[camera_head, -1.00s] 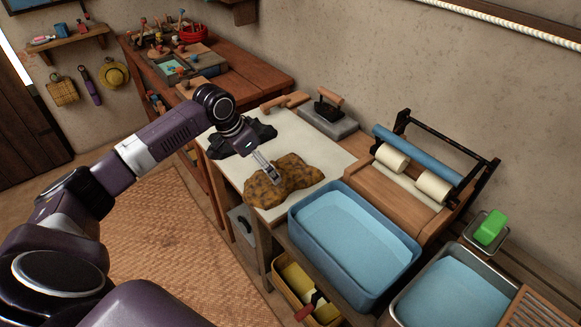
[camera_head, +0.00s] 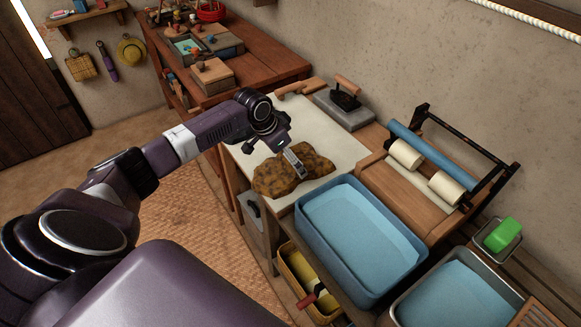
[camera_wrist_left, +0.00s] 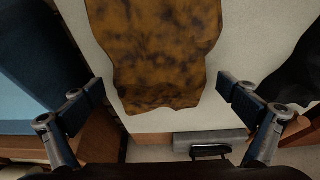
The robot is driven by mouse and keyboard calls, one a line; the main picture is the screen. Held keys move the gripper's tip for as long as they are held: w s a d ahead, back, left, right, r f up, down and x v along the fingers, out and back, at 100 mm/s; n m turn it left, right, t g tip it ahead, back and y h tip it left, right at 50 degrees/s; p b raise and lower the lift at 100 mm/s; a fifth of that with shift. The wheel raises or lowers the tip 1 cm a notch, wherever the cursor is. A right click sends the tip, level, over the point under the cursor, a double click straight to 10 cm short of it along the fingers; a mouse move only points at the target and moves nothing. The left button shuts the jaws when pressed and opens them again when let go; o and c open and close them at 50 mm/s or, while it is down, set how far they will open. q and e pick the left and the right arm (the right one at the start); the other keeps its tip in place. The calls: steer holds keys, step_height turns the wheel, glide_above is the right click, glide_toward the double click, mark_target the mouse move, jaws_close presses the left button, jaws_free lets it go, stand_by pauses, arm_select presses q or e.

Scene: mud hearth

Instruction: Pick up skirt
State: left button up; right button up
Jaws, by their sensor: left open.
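A mottled brown-and-black cloth (camera_head: 272,178), which looks like the skirt, lies crumpled on the pale top of the worktable (camera_head: 338,140). My left gripper (camera_head: 299,170) is over it, pointing down. In the left wrist view the two fingers of my left gripper (camera_wrist_left: 160,88) are wide apart, with the cloth (camera_wrist_left: 165,50) showing between and beyond them. Nothing is held. A black cloth (camera_wrist_left: 296,75) shows at the right of the left wrist view; my arm mostly hides it in the head view. My right gripper is not in view.
A blue basin of water (camera_head: 360,240) stands right beside the cloth. A roller press (camera_head: 425,175) and an iron-like tool on a grey block (camera_head: 345,105) stand behind. A metal basin (camera_head: 455,295) and a green block (camera_head: 503,235) are at the right.

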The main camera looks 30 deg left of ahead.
arm_select(q)
steer(key=c, duration=0.8)
steer(key=shift+r, duration=0.15)
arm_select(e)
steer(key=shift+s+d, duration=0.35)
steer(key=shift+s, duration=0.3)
